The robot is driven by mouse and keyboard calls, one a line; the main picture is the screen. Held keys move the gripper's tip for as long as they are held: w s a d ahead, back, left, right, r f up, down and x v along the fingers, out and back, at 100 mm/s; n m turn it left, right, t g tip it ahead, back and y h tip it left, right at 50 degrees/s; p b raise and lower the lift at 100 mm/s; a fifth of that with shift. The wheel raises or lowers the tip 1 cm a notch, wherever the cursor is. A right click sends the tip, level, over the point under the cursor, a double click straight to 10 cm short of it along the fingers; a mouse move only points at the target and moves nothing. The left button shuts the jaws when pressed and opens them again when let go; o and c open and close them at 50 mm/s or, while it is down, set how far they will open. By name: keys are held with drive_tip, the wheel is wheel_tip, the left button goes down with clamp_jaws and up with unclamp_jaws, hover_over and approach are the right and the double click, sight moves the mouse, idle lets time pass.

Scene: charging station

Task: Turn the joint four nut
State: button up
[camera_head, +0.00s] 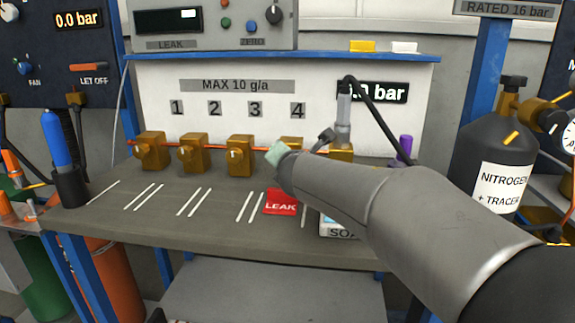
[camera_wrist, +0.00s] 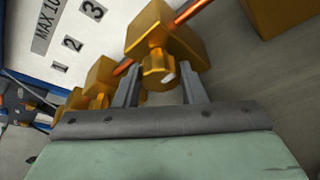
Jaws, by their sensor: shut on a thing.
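The joint four block (camera_head: 291,141) is brass and sits on the copper pipe under the number 4; my gripper (camera_head: 279,157) and forearm partly cover it. In the wrist view, the joint four nut (camera_wrist: 158,68) is a brass hex nut on the front of its block (camera_wrist: 150,26), with a pale mark on its face. My gripper's two grey fingers (camera_wrist: 160,80) stand on either side of this nut and are shut on it. In the head view the nut itself is hidden behind my gripper.
Similar brass joints one (camera_head: 149,151), two (camera_head: 194,153) and three (camera_head: 240,156) stand left along the pipe. A red LEAK tag (camera_head: 282,203) lies on the bench (camera_head: 150,222) below my gripper. A partly hidden soap container (camera_head: 338,228) and a black-cabled probe (camera_head: 343,112) are close by.

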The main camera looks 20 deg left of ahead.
drive_tip(key=o, duration=1)
drive_tip(key=p+v, duration=0.3)
drive_tip(key=v, duration=1.4)
drive_tip(key=shift+s, duration=0.2)
